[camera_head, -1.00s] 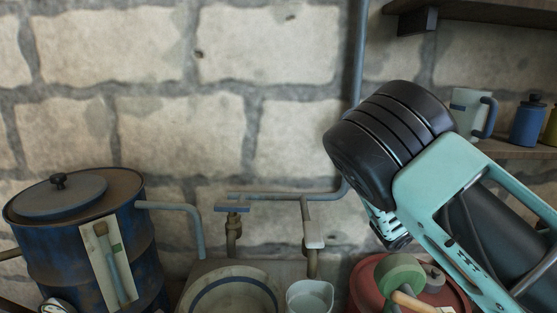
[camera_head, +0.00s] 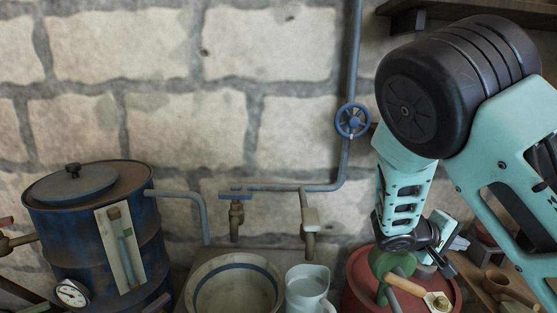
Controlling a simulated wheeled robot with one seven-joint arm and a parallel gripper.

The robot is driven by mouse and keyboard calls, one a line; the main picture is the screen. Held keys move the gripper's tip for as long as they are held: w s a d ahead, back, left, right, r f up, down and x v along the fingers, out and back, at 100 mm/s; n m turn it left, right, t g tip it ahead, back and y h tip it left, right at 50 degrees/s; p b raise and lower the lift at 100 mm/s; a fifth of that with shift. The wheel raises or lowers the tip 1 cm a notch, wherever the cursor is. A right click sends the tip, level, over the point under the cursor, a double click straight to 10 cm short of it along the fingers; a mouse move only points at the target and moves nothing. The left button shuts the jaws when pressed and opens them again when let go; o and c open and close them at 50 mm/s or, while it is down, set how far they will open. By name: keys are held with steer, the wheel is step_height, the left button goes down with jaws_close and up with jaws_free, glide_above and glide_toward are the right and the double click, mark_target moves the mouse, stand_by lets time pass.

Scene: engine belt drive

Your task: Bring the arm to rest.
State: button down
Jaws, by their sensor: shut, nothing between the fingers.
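My arm, teal with a large black joint, comes in from the right and bends down past the wall. My gripper (camera_head: 447,266) is small and dark at the lower end of the arm, at the lower right. It is shut and I see nothing held in it. It appears above the right part of the red drum (camera_head: 359,294); I cannot tell how much space lies between them. Part of the wrist is hidden behind the arm's own links.
A green wheel with a wooden handle (camera_head: 405,283) sits over the red drum. A blue barrel (camera_head: 80,243) stands left. A basin (camera_head: 200,307) and a pale jug (camera_head: 308,290) stand between. Pipes with a blue valve wheel (camera_head: 352,121) run along the stone wall.

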steer(key=s+a+r+n+g+y+b, duration=0.1)
steer(key=s+a+n+y, duration=0.1)
steer(key=s+a+y, duration=0.5)
steer(key=s+a+r+n+g+y+b, duration=0.1)
steer(key=s+a+n+y, duration=0.2)
steer(key=s+a, duration=1.5)
steer(key=s+y, duration=0.3)
steer(key=y, duration=0.1)
steer(key=shift+s+g, duration=0.3)
steer(key=shift+s, duration=0.1)
steer(key=shift+a, duration=0.1)
